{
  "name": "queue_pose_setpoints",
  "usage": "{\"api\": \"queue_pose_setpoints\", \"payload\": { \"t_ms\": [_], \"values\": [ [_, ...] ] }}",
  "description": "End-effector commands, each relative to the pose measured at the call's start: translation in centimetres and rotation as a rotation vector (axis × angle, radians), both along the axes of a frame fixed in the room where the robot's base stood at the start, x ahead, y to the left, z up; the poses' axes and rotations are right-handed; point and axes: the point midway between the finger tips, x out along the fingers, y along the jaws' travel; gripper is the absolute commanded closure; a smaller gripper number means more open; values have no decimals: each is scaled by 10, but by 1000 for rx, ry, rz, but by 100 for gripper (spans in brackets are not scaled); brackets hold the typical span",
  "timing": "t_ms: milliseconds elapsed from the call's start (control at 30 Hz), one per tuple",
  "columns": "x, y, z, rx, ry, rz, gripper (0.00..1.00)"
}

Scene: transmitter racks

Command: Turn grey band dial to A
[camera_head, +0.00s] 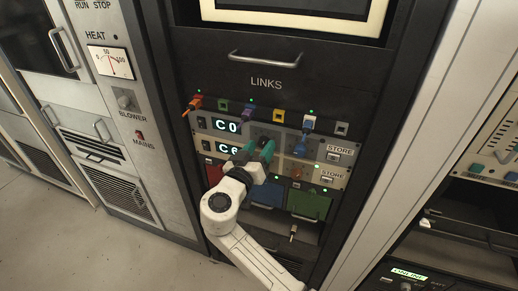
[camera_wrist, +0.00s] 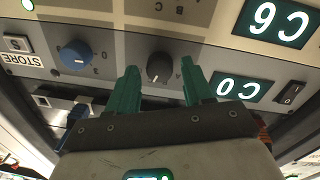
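The grey band dial (camera_wrist: 160,68) is a dark grey round knob on the panel with the C0 display (camera_wrist: 237,90), which shows upside down in the wrist view. A pale mark seems to sit on its lower left in that view. I cannot make out which letter it points at. My gripper (camera_wrist: 160,85) has two green fingers apart, one on each side of the dial, with a gap to it on both sides. In the head view my gripper (camera_head: 257,151) is in front of the C0 and C6 panels and hides the dial.
A blue dial (camera_wrist: 76,54) sits beside the grey one, near a STORE label (camera_wrist: 20,58). The C6 panel (camera_wrist: 272,22) adjoins the C0 panel. Coloured plugs, such as an orange one (camera_head: 194,103), stick out along the row above. A handle (camera_head: 265,58) is higher up.

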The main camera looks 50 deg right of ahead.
Motion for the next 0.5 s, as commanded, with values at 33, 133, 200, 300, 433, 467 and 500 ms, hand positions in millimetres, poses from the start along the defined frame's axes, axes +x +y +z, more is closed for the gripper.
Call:
{"api": "queue_pose_setpoints", "payload": {
  "t_ms": [33,133,200,300,433,467,500],
  "values": [
    [0,0,0,0,0,0,54],
    [0,0,0,0,0,0,64],
    [0,0,0,0,0,0,70],
    [0,0,0,0,0,0,80],
    [0,0,0,0,0,0,92],
    [0,0,0,0,0,0,95],
    [0,0,0,0,0,0,98]
  ]
}}
